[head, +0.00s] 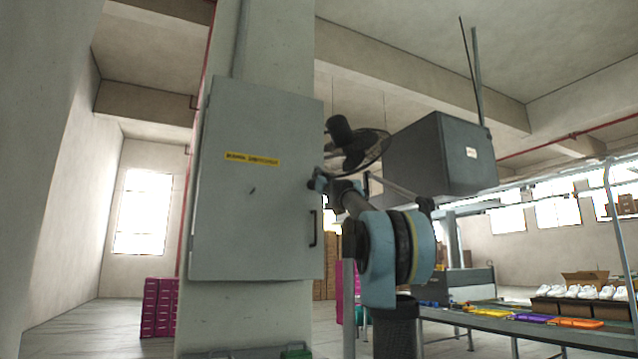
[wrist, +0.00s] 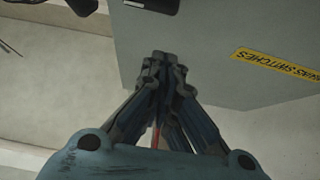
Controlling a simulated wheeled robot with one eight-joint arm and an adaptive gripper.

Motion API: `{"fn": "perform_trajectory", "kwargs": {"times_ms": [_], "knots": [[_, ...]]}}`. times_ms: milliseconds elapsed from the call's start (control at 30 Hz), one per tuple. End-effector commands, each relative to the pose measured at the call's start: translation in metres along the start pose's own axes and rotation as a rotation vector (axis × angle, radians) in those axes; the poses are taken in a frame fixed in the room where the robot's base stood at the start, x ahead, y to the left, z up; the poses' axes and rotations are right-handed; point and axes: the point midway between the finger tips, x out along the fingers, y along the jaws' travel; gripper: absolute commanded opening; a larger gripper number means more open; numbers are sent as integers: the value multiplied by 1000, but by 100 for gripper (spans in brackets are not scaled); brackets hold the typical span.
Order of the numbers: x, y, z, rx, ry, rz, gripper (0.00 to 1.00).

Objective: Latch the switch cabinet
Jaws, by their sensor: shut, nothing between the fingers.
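The grey switch cabinet (head: 225,225) hangs on a concrete pillar in the head view. Its front carries a yellow label (head: 251,159), a small dark mark (head: 252,191) and a black upright handle (head: 312,228) near the lower right edge. Whether the door is fully closed I cannot tell. My gripper (head: 318,182) is at the right edge of the cabinet front, above the handle. In the wrist view my gripper (wrist: 163,62) is shut and empty, its fingertips overlapping the cabinet front (wrist: 215,40) near an edge, with the yellow label (wrist: 277,68) to the right. Contact is unclear.
A black fan (head: 355,142) and a dark grey box (head: 435,155) are behind my arm. A bench with white shoes (head: 590,292) and coloured pieces (head: 530,318) runs at the right. Magenta boxes (head: 160,307) stand at the lower left.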

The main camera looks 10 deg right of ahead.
Motion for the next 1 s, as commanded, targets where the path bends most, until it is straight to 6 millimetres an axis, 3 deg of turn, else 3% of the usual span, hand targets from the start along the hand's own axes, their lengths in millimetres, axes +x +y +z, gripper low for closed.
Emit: {"fn": "perform_trajectory", "kwargs": {"times_ms": [200, 500, 1000], "knots": [[30, -1, 0, 1, 0, -2, 0], [58, 0, 1, 1, 0, -1, 0], [32, 0, 31, 0, 0, 0, 0]]}}
